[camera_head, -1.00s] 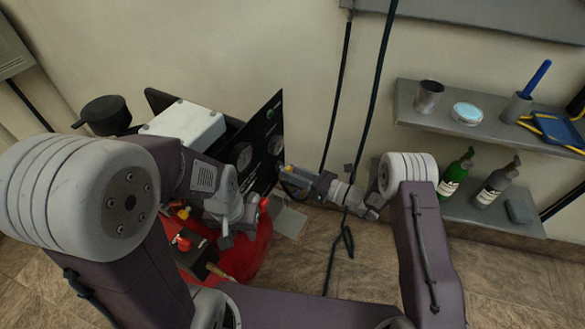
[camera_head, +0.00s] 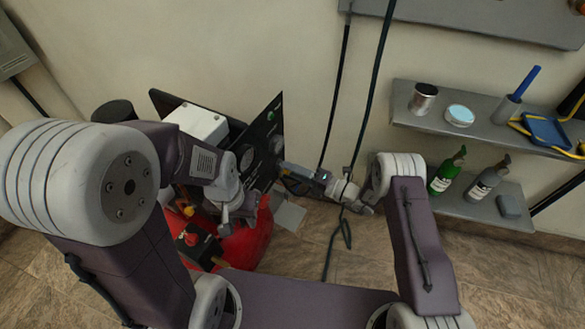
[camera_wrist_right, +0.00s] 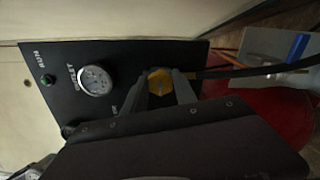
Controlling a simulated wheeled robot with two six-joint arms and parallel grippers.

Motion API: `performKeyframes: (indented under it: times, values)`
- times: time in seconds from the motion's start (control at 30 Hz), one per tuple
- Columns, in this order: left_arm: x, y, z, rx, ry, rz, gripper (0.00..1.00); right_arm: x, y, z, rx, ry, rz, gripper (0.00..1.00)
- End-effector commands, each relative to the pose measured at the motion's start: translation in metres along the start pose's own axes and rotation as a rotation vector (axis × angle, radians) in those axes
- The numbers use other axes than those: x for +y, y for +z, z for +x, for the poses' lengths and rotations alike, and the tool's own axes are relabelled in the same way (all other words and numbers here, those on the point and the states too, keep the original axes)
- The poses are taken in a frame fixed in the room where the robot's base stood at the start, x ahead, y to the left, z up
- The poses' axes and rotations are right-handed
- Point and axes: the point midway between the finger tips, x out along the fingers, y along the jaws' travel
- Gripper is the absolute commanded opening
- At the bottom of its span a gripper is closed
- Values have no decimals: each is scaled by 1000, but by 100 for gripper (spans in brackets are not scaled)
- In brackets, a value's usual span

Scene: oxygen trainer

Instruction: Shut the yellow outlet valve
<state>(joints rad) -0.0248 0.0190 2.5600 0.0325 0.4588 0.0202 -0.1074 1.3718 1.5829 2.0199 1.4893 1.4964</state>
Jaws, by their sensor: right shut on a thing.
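The yellow outlet valve (camera_wrist_right: 159,82) shows in the right wrist view as a yellow knob at the edge of the black panel (camera_wrist_right: 120,68). My right gripper (camera_wrist_right: 162,76) has its two fingers on either side of the knob and is shut on it. In the head view my right gripper (camera_head: 287,176) reaches in from the right to the panel's right side, and the valve is hidden there. My left gripper (camera_head: 226,218) hangs over the red tank (camera_head: 247,240); its fingertips are too unclear to judge.
The panel carries a round gauge (camera_wrist_right: 95,80) and a green light (camera_wrist_right: 47,79). A black hose (camera_wrist_right: 260,70) runs rightward from near the valve. Wall shelves with bottles (camera_head: 447,172) stand at right. Dark cables (camera_head: 337,100) hang behind my right wrist.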

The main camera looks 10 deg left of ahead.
Motion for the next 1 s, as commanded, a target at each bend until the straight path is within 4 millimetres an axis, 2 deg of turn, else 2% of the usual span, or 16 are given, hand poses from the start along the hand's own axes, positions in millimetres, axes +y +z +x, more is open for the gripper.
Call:
performKeyframes:
  times: [1.0]
  values:
    - [0, -2, -16, 0, 0, 0, 36, -3, -2, 0, 0, -4, 964, 0]
